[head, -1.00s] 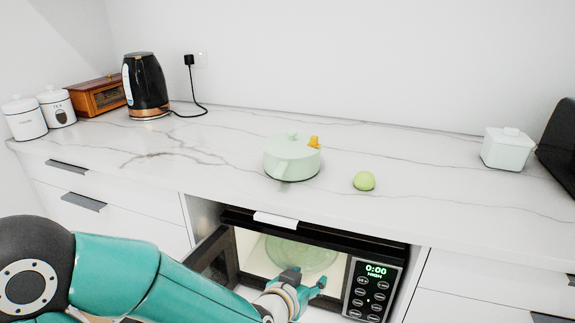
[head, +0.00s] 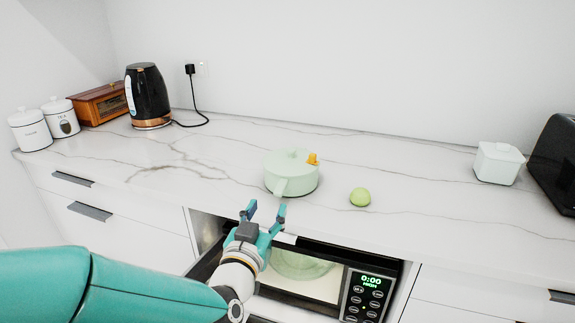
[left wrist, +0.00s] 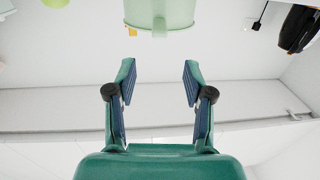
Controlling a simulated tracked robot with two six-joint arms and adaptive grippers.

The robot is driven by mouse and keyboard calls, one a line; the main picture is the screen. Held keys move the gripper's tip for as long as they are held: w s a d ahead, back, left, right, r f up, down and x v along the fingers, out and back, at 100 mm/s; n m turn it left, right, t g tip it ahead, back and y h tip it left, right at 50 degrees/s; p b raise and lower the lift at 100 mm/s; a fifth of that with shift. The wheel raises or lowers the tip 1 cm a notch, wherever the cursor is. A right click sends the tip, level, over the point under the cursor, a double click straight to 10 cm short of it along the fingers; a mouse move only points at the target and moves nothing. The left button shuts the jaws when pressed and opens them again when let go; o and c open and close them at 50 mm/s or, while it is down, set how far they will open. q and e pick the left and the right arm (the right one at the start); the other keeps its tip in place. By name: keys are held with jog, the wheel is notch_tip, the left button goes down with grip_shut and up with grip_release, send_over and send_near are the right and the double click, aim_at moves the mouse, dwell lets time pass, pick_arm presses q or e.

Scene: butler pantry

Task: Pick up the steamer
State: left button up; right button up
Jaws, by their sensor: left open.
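The steamer is a pale green round pot with a lid, a handle toward me and a small orange piece on its right side (head: 292,174). It stands upright on the marble counter. My left gripper (head: 265,211) is open and empty, just in front of the counter's front edge and short of the steamer's handle. In the left wrist view, the open fingers (left wrist: 160,85) point toward the steamer (left wrist: 172,14), which shows at the top edge, apart from them. My right gripper is not in view.
An open microwave (head: 368,295) sits in the cabinet below the counter. A green round fruit (head: 360,197) lies right of the steamer. A black kettle (head: 149,98), white canisters (head: 31,130) and a wooden box (head: 100,103) stand left; a white lidded box (head: 498,163) stands right.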

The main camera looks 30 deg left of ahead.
pick_arm(q)
jog(key=p, duration=0.1)
send_near(284, 179)
jog(key=shift+x, duration=1.05)
jog(key=shift+f+p+x, duration=0.15)
jog(key=shift+p+x, duration=0.2)
jog(key=shift+x, duration=1.05)
jog(key=shift+f+p+x, duration=0.1)
jog(key=shift+p+x, duration=0.2)
jog(key=shift+x, duration=1.1)
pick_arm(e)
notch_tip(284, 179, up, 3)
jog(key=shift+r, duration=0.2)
pick_arm(q)
grip_shut()
jog(key=shift+r, duration=0.1)
